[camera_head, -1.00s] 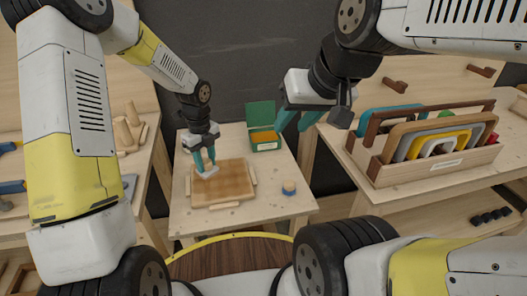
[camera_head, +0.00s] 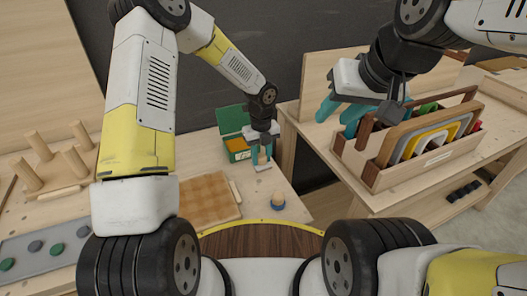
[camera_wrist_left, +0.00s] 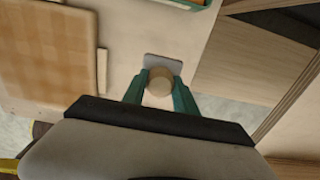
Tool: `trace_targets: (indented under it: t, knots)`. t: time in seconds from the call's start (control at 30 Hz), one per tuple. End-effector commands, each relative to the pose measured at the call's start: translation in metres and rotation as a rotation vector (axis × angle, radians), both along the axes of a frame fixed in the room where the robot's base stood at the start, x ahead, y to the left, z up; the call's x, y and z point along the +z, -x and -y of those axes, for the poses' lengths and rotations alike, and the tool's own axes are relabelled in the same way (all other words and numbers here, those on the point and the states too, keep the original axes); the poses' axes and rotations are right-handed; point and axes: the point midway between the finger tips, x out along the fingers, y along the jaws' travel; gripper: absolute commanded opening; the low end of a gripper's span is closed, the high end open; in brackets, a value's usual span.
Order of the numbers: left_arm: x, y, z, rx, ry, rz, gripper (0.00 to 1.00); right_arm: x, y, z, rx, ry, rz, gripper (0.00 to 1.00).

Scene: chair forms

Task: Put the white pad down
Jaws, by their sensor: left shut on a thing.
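The white pad (camera_head: 263,168) is a small flat pale plate with a round wooden knob on top. My left gripper (camera_head: 262,158) is shut on the knob, with the pad under its fingertips. In the left wrist view the knob (camera_wrist_left: 160,82) sits between the two teal fingers (camera_wrist_left: 160,92), and the pad's far edge (camera_wrist_left: 163,62) shows beyond it. The pad is over bare tabletop, right of the wooden board. I cannot tell whether it touches the table. My right gripper (camera_head: 338,116) is open and empty, high in front of the tool rack.
A checkered wooden board (camera_head: 197,203) lies left of the pad. An open green box (camera_head: 237,148) stands behind it. A wooden rack (camera_head: 380,181) of coloured forms stands on the right bench.

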Motion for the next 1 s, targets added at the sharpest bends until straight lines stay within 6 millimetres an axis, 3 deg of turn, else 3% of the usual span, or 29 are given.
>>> trace_targets:
  t: [0.43, 0.8, 0.83, 0.9, 1.0]
  knots:
    - [-0.049, 0.000, 0.000, -0.001, -0.001, -0.001, 0.00, 0.000, 0.000, 0.000, 0.000, 0.000, 0.000, 0.36]
    - [-0.053, 0.000, 0.000, 0.001, 0.000, 0.000, 0.00, 0.000, 0.000, 0.000, 0.000, 0.000, 0.000, 0.36]
    - [-0.053, 0.000, 0.000, 0.001, 0.001, 0.001, 0.40, 0.000, 0.000, 0.000, 0.000, 0.000, 0.000, 0.36]
    - [-0.053, 0.000, 0.000, 0.001, 0.001, 0.001, 0.54, 0.000, 0.000, 0.000, 0.000, 0.000, 0.000, 0.36]
    - [-0.053, 0.000, 0.000, 0.001, 0.000, 0.000, 0.56, 0.000, 0.000, 0.000, 0.000, 0.000, 0.000, 0.36]
